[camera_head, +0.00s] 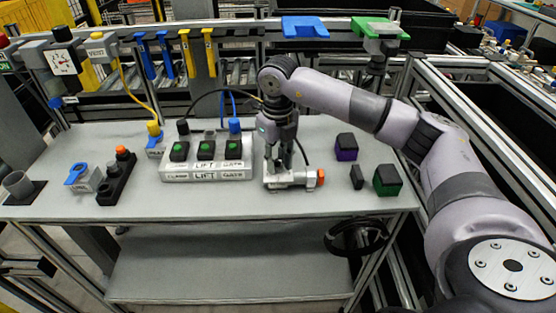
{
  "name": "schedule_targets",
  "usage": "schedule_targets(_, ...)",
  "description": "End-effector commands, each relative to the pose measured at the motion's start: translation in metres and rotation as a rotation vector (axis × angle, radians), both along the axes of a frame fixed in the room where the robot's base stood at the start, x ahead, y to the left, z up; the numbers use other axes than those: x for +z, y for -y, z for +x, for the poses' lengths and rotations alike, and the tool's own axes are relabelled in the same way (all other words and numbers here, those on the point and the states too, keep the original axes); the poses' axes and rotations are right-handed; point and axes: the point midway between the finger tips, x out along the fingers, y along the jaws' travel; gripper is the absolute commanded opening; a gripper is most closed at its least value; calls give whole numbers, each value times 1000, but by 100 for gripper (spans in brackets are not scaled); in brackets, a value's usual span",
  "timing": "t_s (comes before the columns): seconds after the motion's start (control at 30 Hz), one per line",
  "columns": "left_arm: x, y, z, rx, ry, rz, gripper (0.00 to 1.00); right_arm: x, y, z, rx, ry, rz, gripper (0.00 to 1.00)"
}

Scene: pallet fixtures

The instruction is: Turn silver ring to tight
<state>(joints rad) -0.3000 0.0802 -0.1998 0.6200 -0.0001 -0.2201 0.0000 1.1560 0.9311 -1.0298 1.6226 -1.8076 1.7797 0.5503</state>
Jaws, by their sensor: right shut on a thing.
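My right arm comes in from the right, and my right gripper (287,168) points straight down over a low silver fitting (291,181) on the grey table. The fitting has an orange end (320,177) on its right side. The gripper is shut on the top part of the fitting, where the silver ring seems to sit. The ring is mostly hidden between the fingers and too small to make out, so I cannot tell how far it is turned. My left gripper is not in view.
A grey box with green buttons (206,172) stands just left of the gripper. Purple (346,147), dark (357,177) and green (388,180) blocks lie to the right. A blue-handled valve (78,174) stands farther left. The front of the table (200,203) is clear.

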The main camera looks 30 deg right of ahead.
Motion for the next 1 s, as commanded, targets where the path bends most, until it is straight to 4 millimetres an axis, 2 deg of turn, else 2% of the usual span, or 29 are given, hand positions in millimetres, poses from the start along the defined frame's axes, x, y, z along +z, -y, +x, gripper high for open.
schedule_targets(0.37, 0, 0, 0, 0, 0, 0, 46, 2, 1, 1, -7, 6, 0, 0)
schedule_targets(0.4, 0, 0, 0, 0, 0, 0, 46, 2, 1, 1, -7, 6, 0, 28)
schedule_targets(0.67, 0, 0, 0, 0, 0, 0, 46, 1, 0, 1, -5, 3, 0, 45)
schedule_targets(1.0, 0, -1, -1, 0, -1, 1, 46, 2, 0, 1, -4, 2, 0, 46)
